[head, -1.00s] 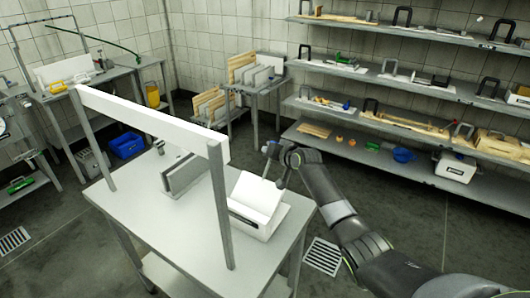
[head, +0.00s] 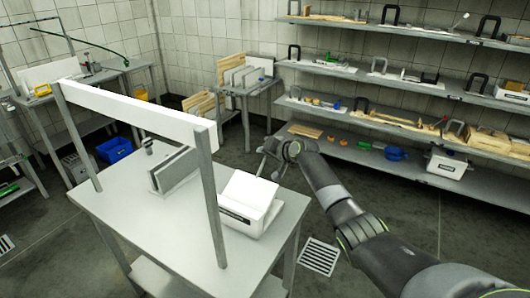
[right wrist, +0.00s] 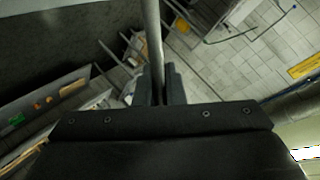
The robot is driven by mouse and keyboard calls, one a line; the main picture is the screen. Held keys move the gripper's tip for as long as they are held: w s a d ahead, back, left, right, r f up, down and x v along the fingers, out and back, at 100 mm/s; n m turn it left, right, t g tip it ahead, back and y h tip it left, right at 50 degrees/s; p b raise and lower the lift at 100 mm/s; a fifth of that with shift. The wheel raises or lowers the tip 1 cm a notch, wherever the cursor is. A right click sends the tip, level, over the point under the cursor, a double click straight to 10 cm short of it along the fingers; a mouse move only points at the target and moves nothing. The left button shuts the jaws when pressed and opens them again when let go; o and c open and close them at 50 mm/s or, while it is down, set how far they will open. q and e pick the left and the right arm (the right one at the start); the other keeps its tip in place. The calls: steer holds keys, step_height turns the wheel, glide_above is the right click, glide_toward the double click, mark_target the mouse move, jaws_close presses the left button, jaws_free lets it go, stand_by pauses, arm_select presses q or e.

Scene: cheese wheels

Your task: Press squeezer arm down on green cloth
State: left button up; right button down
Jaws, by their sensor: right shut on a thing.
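My right gripper (head: 268,160) is beside and above the far right side of a white box-like device (head: 236,220) with a sloping white panel. In the right wrist view the gripper (right wrist: 160,88) is shut on a grey metal rod (right wrist: 152,35), which runs up between its fingers. Whether this rod is the squeezer arm, and whether it joins the white device, I cannot tell. No green cloth can be made out at the device. My left gripper is not in view.
The metal table (head: 180,245) carries a grey plate stand (head: 174,171) and a frame with a white beam (head: 140,112). Loaded wall shelves (head: 420,85) stand at the right. A small rack table (head: 250,88) stands behind. Floor shows between table and shelves.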

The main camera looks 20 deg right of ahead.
steer(key=c, duration=1.5)
jaws_free()
steer(key=shift+w+a+r, duration=0.1)
steer(key=shift+v, duration=0.75)
steer(key=v, duration=1.6)
steer(key=shift+f, duration=0.2)
